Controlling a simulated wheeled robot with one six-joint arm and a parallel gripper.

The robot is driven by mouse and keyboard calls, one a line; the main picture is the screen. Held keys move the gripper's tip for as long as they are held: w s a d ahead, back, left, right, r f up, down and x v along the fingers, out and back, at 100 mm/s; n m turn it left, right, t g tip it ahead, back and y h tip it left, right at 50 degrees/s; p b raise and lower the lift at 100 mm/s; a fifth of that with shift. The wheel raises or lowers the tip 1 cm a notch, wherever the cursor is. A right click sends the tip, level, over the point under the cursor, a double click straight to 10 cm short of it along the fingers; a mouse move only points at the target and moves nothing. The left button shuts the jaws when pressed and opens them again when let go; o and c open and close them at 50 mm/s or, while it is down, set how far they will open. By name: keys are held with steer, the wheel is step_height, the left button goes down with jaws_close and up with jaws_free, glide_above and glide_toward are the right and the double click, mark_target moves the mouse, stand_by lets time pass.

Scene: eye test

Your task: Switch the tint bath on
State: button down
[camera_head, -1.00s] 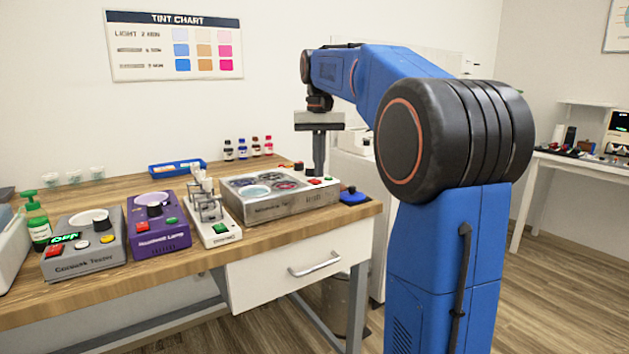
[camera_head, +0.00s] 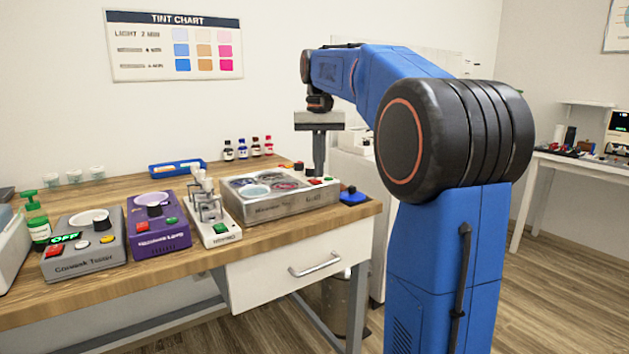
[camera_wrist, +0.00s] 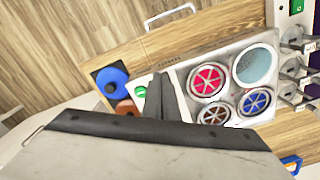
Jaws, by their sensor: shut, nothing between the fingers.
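The tint bath (camera_head: 280,208) is a low metal box at the right end of the wooden bench, with several round wells on top. A red button (camera_head: 315,182) and a green button (camera_head: 328,179) sit at its right end. My gripper (camera_head: 319,174) is shut and empty, pointing down over that end, close to the buttons. In the wrist view the fingertips (camera_wrist: 160,80) show just beside the green button (camera_wrist: 140,92). The red button is hidden there, probably behind the fingers. I cannot tell whether the fingertips touch anything.
A blue knob on a dark base (camera_head: 352,195) stands right of the bath, near the bench edge. Small bottles (camera_head: 242,150) and a blue tray (camera_head: 178,168) are behind.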

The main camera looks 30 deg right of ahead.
mark_target(319, 185)
steer(key=shift+f, duration=0.7)
stand_by(0.8)
step_height(319, 185, up, 7)
stand_by(1.1)
steer(key=shift+a, duration=0.1)
stand_by(0.3)
steer(key=s+a+f+n+t, duration=0.1)
steer(key=s+a+f, duration=0.4)
steer(key=s+f, duration=0.5)
steer(key=s+a+f+n+t, duration=0.2)
steer(key=s+a+f, duration=0.3)
steer(key=s+f, duration=0.5)
steer(key=s+a+f+n+t, duration=0.1)
steer(key=s+a+f, duration=0.4)
steer(key=s+f, duration=0.5)
steer(key=shift+a+f+n+t, duration=0.15)
steer(key=shift+a+n+t, duration=0.2)
steer(key=shift+n, duration=0.45)
steer(key=shift+s, duration=0.1)
